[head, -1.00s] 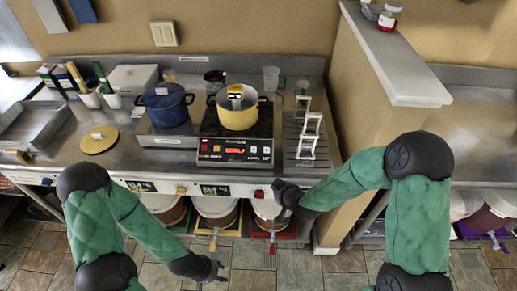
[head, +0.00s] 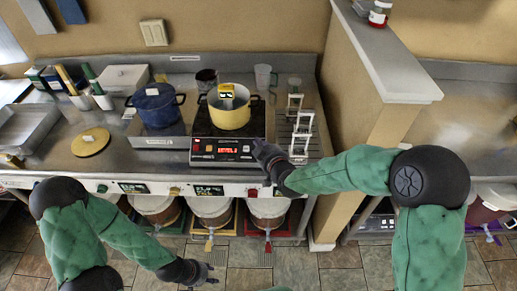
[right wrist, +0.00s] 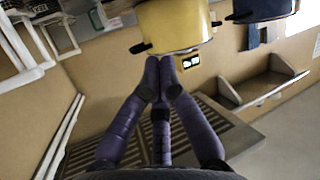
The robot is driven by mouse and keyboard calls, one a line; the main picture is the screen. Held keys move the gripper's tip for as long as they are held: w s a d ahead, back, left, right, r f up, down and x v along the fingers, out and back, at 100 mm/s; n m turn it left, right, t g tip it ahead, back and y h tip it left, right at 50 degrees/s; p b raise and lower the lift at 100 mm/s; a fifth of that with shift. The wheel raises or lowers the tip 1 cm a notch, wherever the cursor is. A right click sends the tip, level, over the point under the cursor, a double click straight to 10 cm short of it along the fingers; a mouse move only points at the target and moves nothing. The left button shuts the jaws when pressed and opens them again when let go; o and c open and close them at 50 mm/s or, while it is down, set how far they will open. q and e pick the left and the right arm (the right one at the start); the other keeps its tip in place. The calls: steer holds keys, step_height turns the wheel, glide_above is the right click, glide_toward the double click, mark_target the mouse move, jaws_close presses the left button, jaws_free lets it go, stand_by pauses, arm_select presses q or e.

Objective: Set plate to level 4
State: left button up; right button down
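The black induction plate (head: 203,128) stands on the steel counter. Its front panel has a lit red display (head: 229,150), whose level digit is too blurred to read surely, and small buttons on both sides. A yellow pot (head: 230,118) sits on the plate and also shows at the top of the right wrist view (right wrist: 175,28). My right gripper (head: 266,154) is at the panel's right end; contact cannot be told. In the right wrist view its purple fingertips (right wrist: 160,62) are together and empty. My left gripper (head: 205,273) hangs low in front of the counter; its opening is unclear.
A blue pot (head: 158,107) stands left of the plate, a yellow lid (head: 90,141) further left. White frames (head: 301,135) stand on the drain grid at right. A partition wall (head: 350,115) rises beyond. Several buckets (head: 211,208) sit below the counter.

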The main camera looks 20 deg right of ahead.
steer(key=shift+f, duration=0.1)
steer(key=w+f+b, duration=0.1)
steer(key=f, duration=0.1)
steer(key=w+f+b, duration=0.1)
steer(key=f+b, duration=0.1)
steer(key=w+d+f+b, duration=0.1)
steer(key=f+b, duration=0.1)
steer(key=shift+w+f, duration=0.15)
steer(key=shift+f, duration=0.1)
steer(key=shift+w+d+f+b, duration=0.1)
steer(key=shift+w+f+b, duration=0.4)
steer(key=shift+b, duration=0.3)
steer(key=shift+s, duration=0.1)
steer(key=shift+f, duration=0.15)
stand_by(0.6)
steer(key=shift+w+f+b, duration=0.2)
steer(key=shift+f+b, duration=0.05)
steer(key=shift+b, duration=0.3)
